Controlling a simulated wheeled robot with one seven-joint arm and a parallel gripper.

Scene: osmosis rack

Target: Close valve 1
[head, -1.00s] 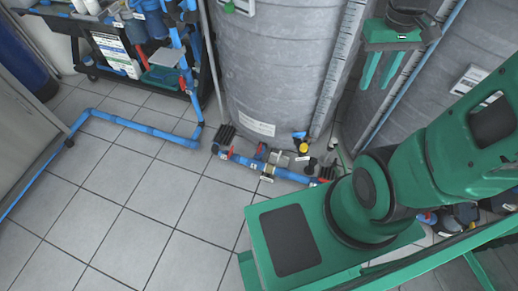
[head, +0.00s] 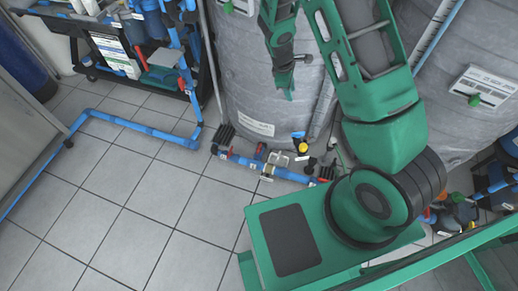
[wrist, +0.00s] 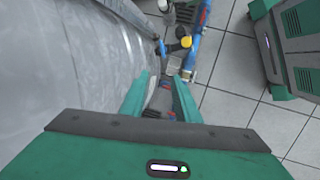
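Low on the floor before the grey tank, a blue pipe (head: 240,160) carries several small valves. One has a red handle (head: 260,151); a yellow-handled valve (head: 302,147) stands to its right. I cannot read which is valve 1. My gripper (head: 289,92) hangs in front of the tank, above the pipe, fingers pointing down. In the wrist view its two green fingers (wrist: 162,88) are apart with nothing held. Beyond the tips, the yellow handle (wrist: 185,42) shows ahead, and a small red part (wrist: 170,114) shows lower down between the fingers.
The large grey tank (head: 255,80) stands close behind my gripper and fills the left of the wrist view. A black cart (head: 200,75) with equipment stands at the back left. Another blue pipe (head: 150,130) runs across the floor at left. The tiled floor (head: 150,200) is otherwise clear.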

